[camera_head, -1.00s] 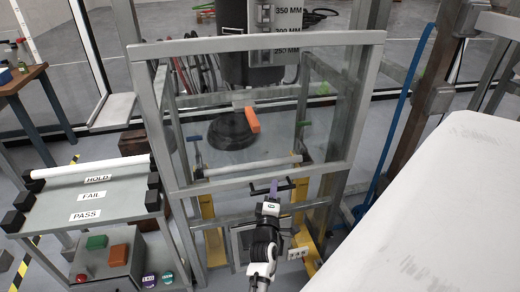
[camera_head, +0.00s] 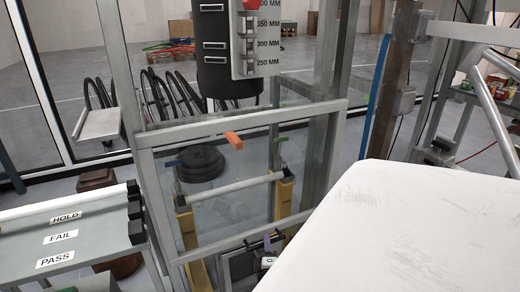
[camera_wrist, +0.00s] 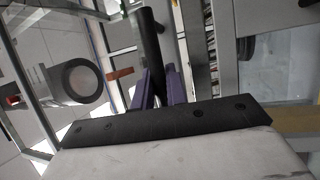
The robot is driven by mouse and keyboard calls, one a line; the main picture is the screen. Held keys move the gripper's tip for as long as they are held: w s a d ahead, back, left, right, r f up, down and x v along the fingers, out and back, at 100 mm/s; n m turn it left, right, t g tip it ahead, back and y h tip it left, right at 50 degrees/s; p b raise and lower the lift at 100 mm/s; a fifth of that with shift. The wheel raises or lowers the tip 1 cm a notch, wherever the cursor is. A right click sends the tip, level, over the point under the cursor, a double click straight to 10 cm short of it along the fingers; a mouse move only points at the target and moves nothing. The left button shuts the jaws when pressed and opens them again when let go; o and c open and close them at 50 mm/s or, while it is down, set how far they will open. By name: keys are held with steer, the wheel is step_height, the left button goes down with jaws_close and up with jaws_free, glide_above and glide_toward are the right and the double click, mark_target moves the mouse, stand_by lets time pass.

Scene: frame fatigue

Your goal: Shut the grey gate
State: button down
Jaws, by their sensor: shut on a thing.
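The grey gate (camera_head: 240,122) is a metal frame with clear panels, in the middle of the head view. Its lower right part is hidden by a white scuffed surface. My gripper (camera_head: 266,246) is low in the head view, at the gate's lower rail. In the wrist view my gripper's purple fingers (camera_wrist: 158,85) are shut on a black bar handle (camera_wrist: 150,42), which stands up between them. I cannot tell from these views whether the gate touches its post.
Behind the gate are a black weight stack (camera_head: 201,163), an orange handle (camera_head: 233,140) and yellow posts (camera_head: 283,198). A black cylinder with a height scale (camera_head: 262,40) stands above. A bench labelled HOLD, FAIL, PASS (camera_head: 85,225) is at the left.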

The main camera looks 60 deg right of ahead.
steer(key=shift+f, duration=0.45)
steer(key=c, duration=1.4)
jaws_free()
steer(key=shift+f, duration=0.15)
steer(key=shift+r, duration=0.2)
steer(key=p, duration=1.1)
glide_toward(266, 187)
steer(key=x, duration=0.4)
steer(key=shift+d, duration=0.15)
steer(key=shift+f, duration=0.1)
steer(key=v, duration=1.6)
steer(key=shift+b, duration=0.45)
